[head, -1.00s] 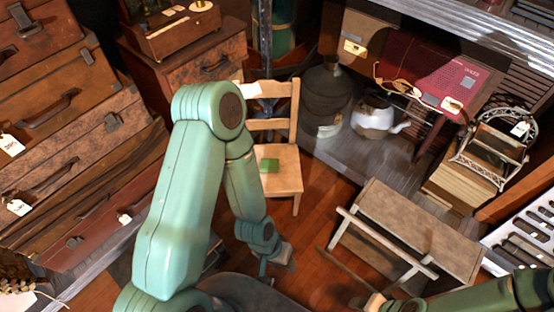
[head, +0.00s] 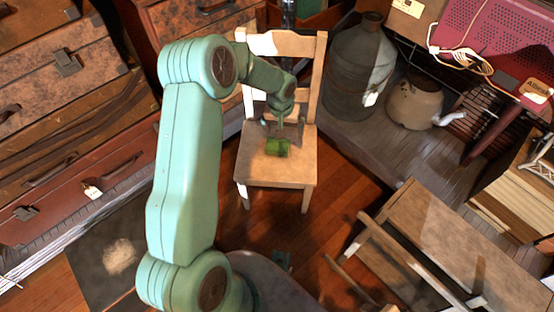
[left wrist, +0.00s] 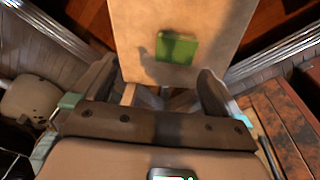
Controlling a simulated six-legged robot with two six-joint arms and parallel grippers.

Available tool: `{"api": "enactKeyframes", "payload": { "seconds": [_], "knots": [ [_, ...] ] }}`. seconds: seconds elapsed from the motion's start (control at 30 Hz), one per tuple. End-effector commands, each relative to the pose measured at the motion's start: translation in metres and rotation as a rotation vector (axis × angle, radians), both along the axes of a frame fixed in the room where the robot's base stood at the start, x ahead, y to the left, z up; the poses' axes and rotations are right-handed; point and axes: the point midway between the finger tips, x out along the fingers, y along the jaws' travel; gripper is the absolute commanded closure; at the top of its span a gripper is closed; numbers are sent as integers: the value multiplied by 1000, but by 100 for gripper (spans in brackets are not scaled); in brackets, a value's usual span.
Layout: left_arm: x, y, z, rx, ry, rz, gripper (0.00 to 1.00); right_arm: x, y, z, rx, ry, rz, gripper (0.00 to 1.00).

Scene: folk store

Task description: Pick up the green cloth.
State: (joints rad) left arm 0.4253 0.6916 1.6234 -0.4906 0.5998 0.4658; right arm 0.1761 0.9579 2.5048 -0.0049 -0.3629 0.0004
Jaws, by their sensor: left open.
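The green cloth (head: 277,147) is a small, folded-looking square lying on the seat of the wooden chair (head: 256,166). In the left wrist view the cloth (left wrist: 178,48) lies on the pale seat (left wrist: 217,25), beyond the fingertips and slightly right of their middle. My left gripper (head: 282,123) is over the rear of the seat, close to the cloth. The left wrist view shows its jaws (left wrist: 157,72) apart with nothing between them. Whether a finger touches the seat is unclear. My right gripper is out of view.
The chair's backrest (head: 287,43) stands behind the gripper. A large dark jug (head: 358,65) and a pale pot (head: 412,103) are to the right. A wooden bench (head: 455,235) is at lower right, and stacked suitcases (head: 75,180) are on the left. Some floor before the chair is clear.

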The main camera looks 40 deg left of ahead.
Motion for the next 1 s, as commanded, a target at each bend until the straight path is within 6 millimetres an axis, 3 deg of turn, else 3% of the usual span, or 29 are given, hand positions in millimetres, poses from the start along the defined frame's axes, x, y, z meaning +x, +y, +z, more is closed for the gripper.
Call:
{"api": "enactKeyframes", "payload": {
  "seconds": [0.03,0.2,0.6,0.87,1.0],
  "knots": [
    [1,15,-6,24,-1,25,0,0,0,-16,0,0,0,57],
    [-3,38,-5,61,11,68,0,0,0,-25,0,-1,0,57],
    [6,46,-90,62,11,66,0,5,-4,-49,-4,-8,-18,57],
    [12,49,-112,62,11,65,0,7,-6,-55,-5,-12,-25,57],
    [20,52,-136,62,10,66,0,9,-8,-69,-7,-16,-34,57]
  ]
}}
